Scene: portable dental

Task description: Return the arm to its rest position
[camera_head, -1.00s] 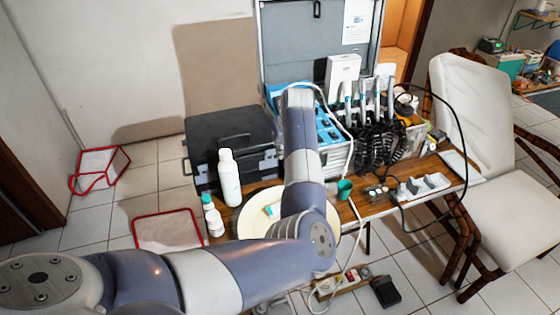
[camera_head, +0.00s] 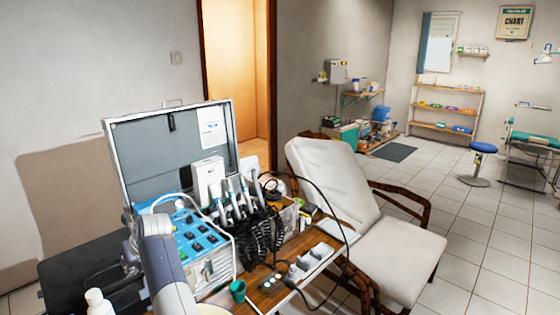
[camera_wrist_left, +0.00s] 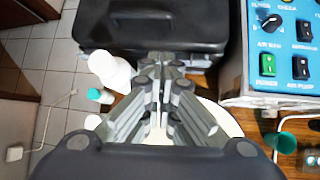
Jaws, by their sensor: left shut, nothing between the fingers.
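My left arm (camera_head: 165,262) rises at the lower left of the head view, in front of the open dental case (camera_head: 165,150). My left gripper (camera_head: 130,248) shows partly beside the arm's upper end, near the black case (camera_head: 85,270). In the left wrist view the gripper (camera_wrist_left: 158,68) is shut, with nothing between its fingers. It is above the table, between the black case and a pale round plate (camera_wrist_left: 222,115) that it partly covers. My right gripper is not in view.
A white bottle (camera_head: 97,301) stands by the black case. A white chair (camera_head: 340,180) stands right.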

